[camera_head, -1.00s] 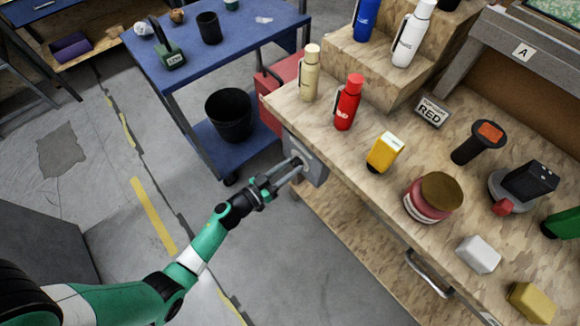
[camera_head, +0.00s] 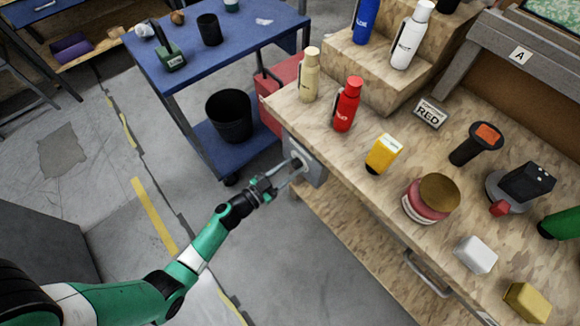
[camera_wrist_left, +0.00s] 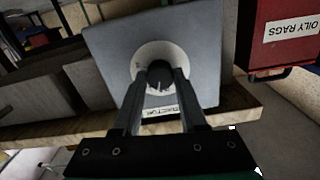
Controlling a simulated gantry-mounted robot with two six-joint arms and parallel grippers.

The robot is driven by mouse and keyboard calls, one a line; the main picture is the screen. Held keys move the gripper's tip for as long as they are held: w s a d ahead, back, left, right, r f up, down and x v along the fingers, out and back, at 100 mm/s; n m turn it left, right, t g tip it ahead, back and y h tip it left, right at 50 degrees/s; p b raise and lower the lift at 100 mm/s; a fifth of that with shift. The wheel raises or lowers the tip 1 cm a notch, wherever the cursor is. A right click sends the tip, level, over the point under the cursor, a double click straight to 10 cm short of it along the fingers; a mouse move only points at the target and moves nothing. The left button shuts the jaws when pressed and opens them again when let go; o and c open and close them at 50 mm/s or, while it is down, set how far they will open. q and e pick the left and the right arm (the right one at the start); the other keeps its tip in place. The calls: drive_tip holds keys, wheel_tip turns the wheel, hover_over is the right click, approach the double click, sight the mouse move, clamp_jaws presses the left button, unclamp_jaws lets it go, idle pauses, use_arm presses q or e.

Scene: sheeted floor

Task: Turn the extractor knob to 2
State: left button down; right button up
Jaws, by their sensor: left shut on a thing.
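The extractor knob (camera_wrist_left: 158,78) is a dark knob on a pale round dial (camera_wrist_left: 153,57). The dial sits on a grey square panel (camera_wrist_left: 205,50), and the panel (camera_head: 308,165) is fixed to the left end of the wooden bench in the head view. My left gripper (camera_head: 293,164) reaches the panel from the front left. In the left wrist view my left gripper (camera_wrist_left: 160,82) is shut on the knob, one finger on each side. The fingers hide part of the dial, so the knob's setting cannot be read. My right gripper is not in view.
A red oily-rags bin (camera_wrist_left: 285,35) stands beside the panel. A blue cart (camera_head: 245,40) stands behind it. The floor around my left arm is clear.

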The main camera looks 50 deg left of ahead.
use_arm(q)
drive_tip(key=m, duration=0.5)
drive_tip(key=shift+m, duration=0.3)
drive_tip(key=m, duration=0.6)
drive_tip(key=shift+m, duration=0.3)
drive_tip(key=shift+c, duration=2.3)
unclamp_jaws()
drive_tip(key=shift+s, duration=0.1)
